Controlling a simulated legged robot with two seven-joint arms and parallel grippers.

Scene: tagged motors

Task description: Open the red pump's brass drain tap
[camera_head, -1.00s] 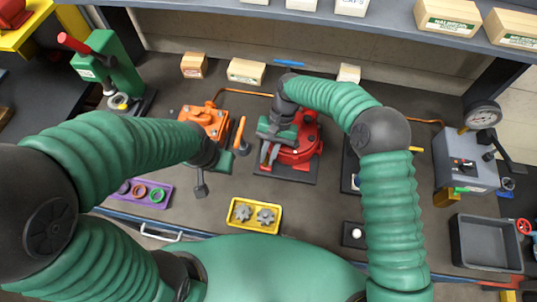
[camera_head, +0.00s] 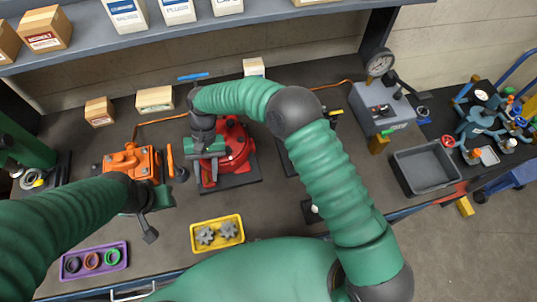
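The red pump (camera_head: 238,143) stands on a dark plate (camera_head: 240,180) in the middle of the bench. Its brass drain tap cannot be made out; my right gripper and wrist cover the pump's left side. My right gripper (camera_head: 208,170) is at the pump's left front, pointing down. Its two fingers look apart, with nothing clearly seen between them. Whether they touch the pump cannot be told. My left gripper (camera_head: 151,222) is lower left, in front of the orange pump (camera_head: 130,160); its fingers are too small and overlapped to judge.
A yellow tray (camera_head: 218,245) with grey gears and a purple tray (camera_head: 95,273) with rings lie in front. A grey gauge unit (camera_head: 377,108) and an empty grey bin (camera_head: 423,187) stand right. Small boxes line the back. An orange-handled tool stands beside the orange pump.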

